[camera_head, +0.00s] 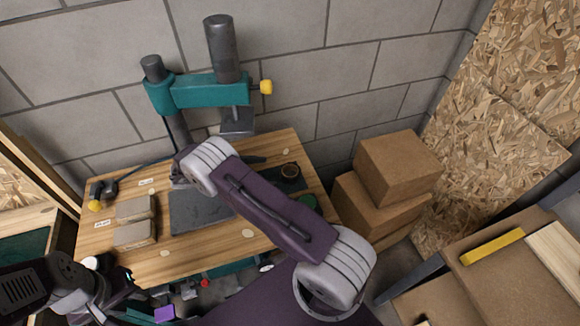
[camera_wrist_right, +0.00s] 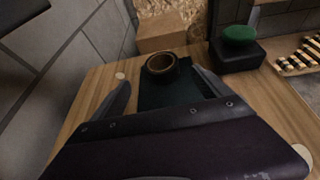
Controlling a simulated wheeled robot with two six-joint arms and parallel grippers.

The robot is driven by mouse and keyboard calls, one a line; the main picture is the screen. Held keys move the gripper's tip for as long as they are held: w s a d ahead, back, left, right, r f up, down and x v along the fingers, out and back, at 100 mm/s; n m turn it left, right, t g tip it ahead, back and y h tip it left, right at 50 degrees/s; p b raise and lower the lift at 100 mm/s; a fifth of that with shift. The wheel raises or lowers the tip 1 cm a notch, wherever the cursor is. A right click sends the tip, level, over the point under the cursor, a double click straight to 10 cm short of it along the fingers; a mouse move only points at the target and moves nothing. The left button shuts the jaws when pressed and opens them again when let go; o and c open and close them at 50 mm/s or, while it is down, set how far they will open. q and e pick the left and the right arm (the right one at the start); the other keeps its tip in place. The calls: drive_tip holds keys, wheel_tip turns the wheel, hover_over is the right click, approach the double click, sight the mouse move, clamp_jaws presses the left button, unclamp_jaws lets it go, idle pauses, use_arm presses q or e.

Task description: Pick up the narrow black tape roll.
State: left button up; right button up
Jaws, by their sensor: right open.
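A small dark tape roll with a brown inner rim (camera_head: 290,170) lies on a dark mat at the right end of the wooden bench. It also shows in the right wrist view (camera_wrist_right: 160,64), ahead of my right gripper and between the lines of its fingers. My right gripper (camera_wrist_right: 160,95) is open and empty, its fingers apart and short of the roll. In the head view my right arm crosses the bench, and its dark gripper (camera_head: 252,160) is partly hidden by the wrist. My left gripper (camera_head: 125,290) is at the lower left by the bench's front edge; its fingers are unclear.
A green round pad on a black block (camera_wrist_right: 238,48) stands right of the roll. A teal press (camera_head: 205,92) stands at the back of the bench (camera_head: 150,268). Two tan blocks (camera_head: 135,222) lie at the left. Cardboard boxes (camera_head: 395,170) are stacked beyond the right edge.

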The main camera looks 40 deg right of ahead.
sight(286, 173)
drive_tip(key=shift+s+a+f, duration=0.2)
drive_tip(key=shift+s+a, duration=0.05)
drive_tip(key=shift+a, duration=0.25)
drive_tip(key=p+x, duration=0.1)
drive_tip(key=x, duration=0.3)
drive_tip(key=shift+r, duration=0.15)
drive_tip(key=p+x, duration=0.1)
drive_tip(key=x, duration=0.4)
drive_tip(key=shift+w+d+f+p, duration=0.1)
drive_tip(key=shift+d+f+p, duration=0.2)
drive_tip(key=shift+p, duration=0.1)
drive_tip(key=shift+a, duration=0.1)
drive_tip(key=c, duration=1.5)
